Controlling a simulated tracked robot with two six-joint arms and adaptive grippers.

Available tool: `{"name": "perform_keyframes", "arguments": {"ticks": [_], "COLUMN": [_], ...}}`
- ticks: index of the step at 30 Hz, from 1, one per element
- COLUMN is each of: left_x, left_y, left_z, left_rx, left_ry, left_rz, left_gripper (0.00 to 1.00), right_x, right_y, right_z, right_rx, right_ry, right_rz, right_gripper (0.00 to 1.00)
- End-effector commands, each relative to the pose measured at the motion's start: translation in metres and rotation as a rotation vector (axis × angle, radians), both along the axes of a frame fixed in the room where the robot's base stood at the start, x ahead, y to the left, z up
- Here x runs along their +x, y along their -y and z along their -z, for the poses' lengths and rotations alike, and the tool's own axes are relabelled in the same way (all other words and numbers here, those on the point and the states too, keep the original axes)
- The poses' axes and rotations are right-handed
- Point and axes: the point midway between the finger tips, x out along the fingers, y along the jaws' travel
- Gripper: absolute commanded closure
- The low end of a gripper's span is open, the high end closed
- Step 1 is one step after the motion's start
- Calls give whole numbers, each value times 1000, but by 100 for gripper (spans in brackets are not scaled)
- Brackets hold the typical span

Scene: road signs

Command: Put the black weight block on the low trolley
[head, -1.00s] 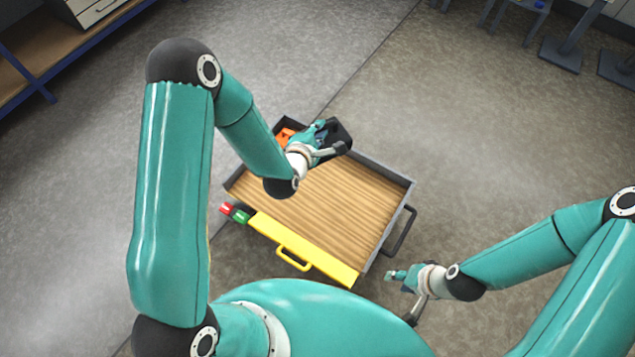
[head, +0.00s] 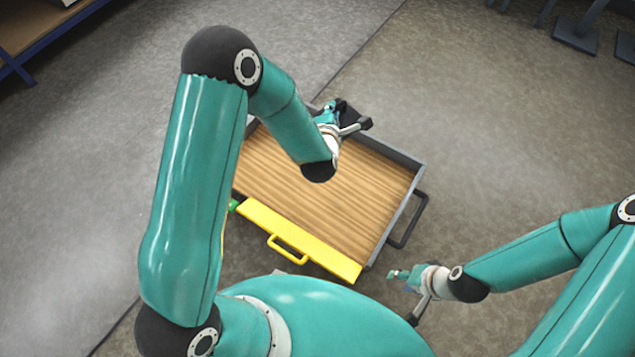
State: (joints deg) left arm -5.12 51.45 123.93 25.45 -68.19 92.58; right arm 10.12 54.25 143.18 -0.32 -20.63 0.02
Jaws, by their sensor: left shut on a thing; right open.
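The low trolley (head: 330,200) has a bare wooden deck, a grey rim and a yellow front edge with a handle. My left gripper (head: 344,124) is shut on the black weight block (head: 350,114), at the trolley's far side in the picture. The block overlaps the far rim in the view; its height over the deck is hard to tell. The fingers and wrist hide part of the block. My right gripper (head: 404,290) is open and empty, outside the trolley near its front right corner.
A dark side handle (head: 411,222) sticks out from the trolley's right side. A small green thing (head: 233,205) shows at the front left corner, partly behind my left arm. A blue-framed bench stands at upper left.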

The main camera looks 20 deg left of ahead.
Motion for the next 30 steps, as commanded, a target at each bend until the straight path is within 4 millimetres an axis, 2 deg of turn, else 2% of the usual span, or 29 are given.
{"name": "perform_keyframes", "arguments": {"ticks": [1,15,21,30], "left_x": [4,11,8,6], "left_y": [5,42,55,61], "left_z": [26,137,165,191], "left_rx": [1,1,1,3], "left_ry": [9,7,4,1], "left_rz": [-15,-188,-237,-262], "left_gripper": [100,100,100,100], "right_x": [0,0,0,0], "right_y": [0,0,0,0], "right_z": [31,164,198,216], "right_rx": [0,0,0,0], "right_ry": [0,0,0,1], "right_rz": [0,0,0,0], "right_gripper": [59,59,59,59]}}
